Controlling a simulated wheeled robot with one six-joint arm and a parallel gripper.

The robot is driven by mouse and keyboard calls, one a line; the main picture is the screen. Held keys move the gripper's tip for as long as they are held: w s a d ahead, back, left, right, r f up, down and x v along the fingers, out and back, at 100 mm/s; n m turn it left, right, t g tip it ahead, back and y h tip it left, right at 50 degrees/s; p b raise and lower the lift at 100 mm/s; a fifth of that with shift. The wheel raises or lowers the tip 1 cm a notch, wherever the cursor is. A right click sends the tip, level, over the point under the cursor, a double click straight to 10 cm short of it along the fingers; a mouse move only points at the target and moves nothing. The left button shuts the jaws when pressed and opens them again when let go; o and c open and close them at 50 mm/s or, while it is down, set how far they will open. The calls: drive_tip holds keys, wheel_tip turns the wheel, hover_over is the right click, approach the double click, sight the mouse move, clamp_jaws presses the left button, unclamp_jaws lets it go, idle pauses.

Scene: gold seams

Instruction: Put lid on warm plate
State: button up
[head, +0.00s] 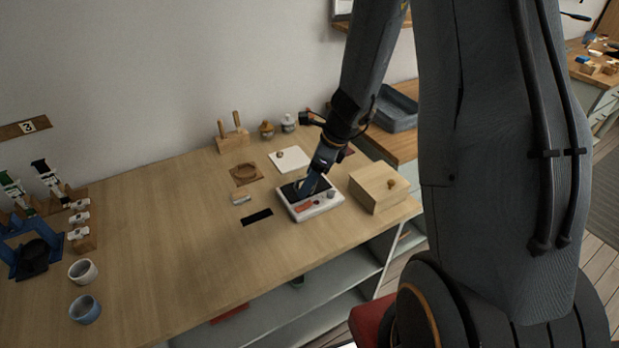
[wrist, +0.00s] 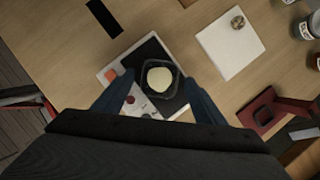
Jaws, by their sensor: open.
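The warm plate is a white device (head: 325,206) with a dark square top, a red switch and a knob; it also shows in the wrist view (wrist: 108,74). A small dark square-rimmed cup (wrist: 160,95) with cream-coloured contents sits over its dark top. My gripper (head: 311,184) is above the device; in the wrist view its open blue fingers (wrist: 158,80) are on either side of the cup. I cannot tell whether they touch it. A white square plate with a small round knob-like piece (head: 290,160), possibly the lid, lies behind the device, also in the wrist view (wrist: 225,57).
A wooden box with a knob (head: 372,190) stands close right of the device. Two cups (head: 85,310) stand front left. The table's left middle is clear.

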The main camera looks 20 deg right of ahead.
drive_tip(key=v, duration=1.2)
drive_tip(key=s+a+n+h, duration=0.1)
drive_tip(key=s+a+n, duration=0.1)
drive_tip(key=s+n, duration=0.5)
drive_tip(key=s+a+n+g+h, duration=0.1)
drive_tip(key=s+n, duration=0.6)
drive_tip(key=n, duration=1)
drive_tip(key=shift+a+r+n+h, duration=0.2)
drive_tip(key=shift+a+n+h, duration=0.2)
drive_tip(key=shift+a+h, duration=0.45)
